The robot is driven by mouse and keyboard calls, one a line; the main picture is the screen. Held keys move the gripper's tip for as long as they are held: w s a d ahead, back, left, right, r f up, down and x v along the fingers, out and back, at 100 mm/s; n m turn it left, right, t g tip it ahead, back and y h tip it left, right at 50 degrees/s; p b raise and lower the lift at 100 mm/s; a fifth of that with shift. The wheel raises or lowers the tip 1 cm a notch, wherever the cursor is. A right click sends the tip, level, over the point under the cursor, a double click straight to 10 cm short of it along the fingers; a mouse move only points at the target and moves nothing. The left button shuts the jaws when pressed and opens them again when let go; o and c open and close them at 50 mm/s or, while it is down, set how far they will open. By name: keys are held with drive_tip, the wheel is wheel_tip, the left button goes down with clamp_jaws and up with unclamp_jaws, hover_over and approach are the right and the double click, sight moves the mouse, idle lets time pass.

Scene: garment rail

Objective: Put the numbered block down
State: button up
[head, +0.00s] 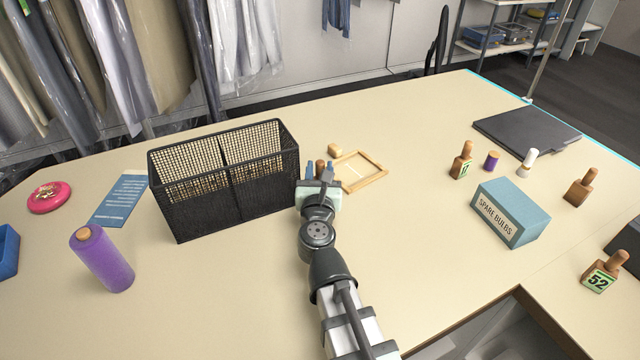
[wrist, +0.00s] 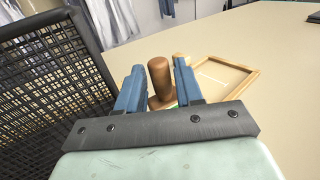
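My gripper (head: 318,173) is just right of the black mesh basket (head: 225,175), near the middle of the table. In the wrist view its two blue fingers (wrist: 160,85) close on both sides of the brown knob of a wooden block (wrist: 159,72). The knob also shows between the fingers in the head view (head: 320,166). A sliver of green label shows low on the block; its number is hidden. I cannot tell whether its base touches the table. A shallow wooden frame tray (head: 378,179) lies just beyond and to the right, looking empty.
A small wooden piece (head: 334,149) lies by the tray. At right are the "SPARE BULBS" box (head: 510,215), block 17 (head: 461,161), block 52 (head: 604,273), another knobbed block (head: 580,188) and a dark flat case (head: 525,133). A purple spool (head: 103,260) stands left.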

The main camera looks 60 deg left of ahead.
sight(320, 171)
drive_tip(key=x, duration=0.3)
drive_tip(key=shift+a, duration=0.1)
drive_tip(key=shift+c, duration=0.4)
clamp_jaws()
